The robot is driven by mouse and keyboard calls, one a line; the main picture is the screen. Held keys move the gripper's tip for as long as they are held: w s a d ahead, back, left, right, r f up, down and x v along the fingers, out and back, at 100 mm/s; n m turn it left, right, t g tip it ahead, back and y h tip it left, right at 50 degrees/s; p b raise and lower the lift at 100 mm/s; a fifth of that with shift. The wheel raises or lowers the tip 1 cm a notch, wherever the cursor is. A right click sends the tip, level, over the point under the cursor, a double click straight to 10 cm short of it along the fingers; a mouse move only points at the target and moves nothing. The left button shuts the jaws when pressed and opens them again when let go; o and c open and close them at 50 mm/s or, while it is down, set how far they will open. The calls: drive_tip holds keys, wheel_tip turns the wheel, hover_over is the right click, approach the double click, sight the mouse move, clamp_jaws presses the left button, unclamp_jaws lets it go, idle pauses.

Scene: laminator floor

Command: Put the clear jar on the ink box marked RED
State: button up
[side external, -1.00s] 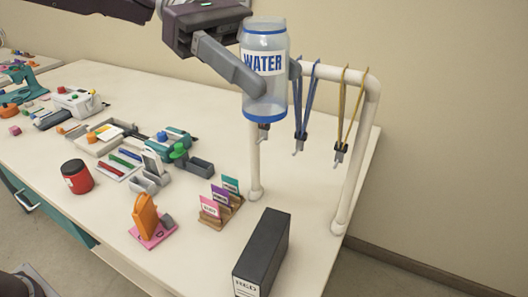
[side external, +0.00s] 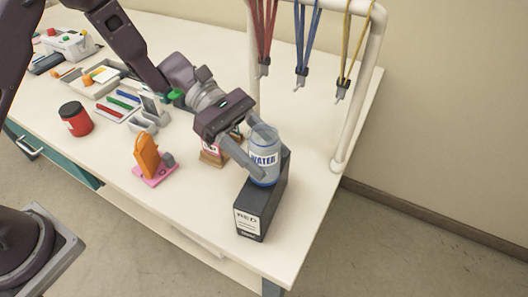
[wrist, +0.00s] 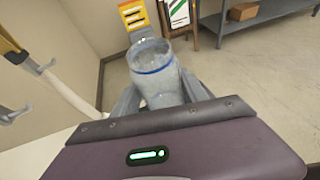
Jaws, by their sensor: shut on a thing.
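The clear jar (side external: 265,158), with a blue WATER label, is upright in my gripper (side external: 250,166) in the side external view. My gripper is shut around its sides. The jar's base is at the top of the black ink box (side external: 262,212), whose front label reads RED. I cannot tell whether the base touches the box top or is just above it. In the wrist view the jar (wrist: 155,75) stands between the two fingers (wrist: 157,98), its rim open toward the camera; the ink box is hidden there.
A white rack (side external: 349,110) with hanging lanyards stands behind the box. A card holder (side external: 213,155) is partly hidden behind my gripper. An orange item on a pink base (side external: 152,160) and a red jar with a black lid (side external: 75,119) stand left. The table's front edge is close to the box.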

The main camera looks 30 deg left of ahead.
drive_tip(key=shift+f, duration=0.15)
drive_tip(key=o, duration=1.4)
drive_tip(key=shift+a+r, duration=0.15)
drive_tip(key=shift+r, duration=0.1)
drive_tip(key=v, duration=1.2)
drive_tip(key=s+a+r+m+t+y, duration=0.2)
drive_tip(key=s+a+r+m+y, duration=0.1)
drive_tip(key=s, duration=0.4)
drive_tip(key=s+a+r+m+t+y, duration=0.2)
drive_tip(key=s+a+m+t+y, duration=0.1)
drive_tip(key=s+m, duration=0.4)
drive_tip(key=s+a+r+m+t+y, duration=0.3)
drive_tip(key=s+a+m+y, duration=0.2)
drive_tip(key=s+y, duration=0.2)
drive_tip(key=shift+s+r+m, duration=0.4)
drive_tip(key=shift+s, duration=0.35)
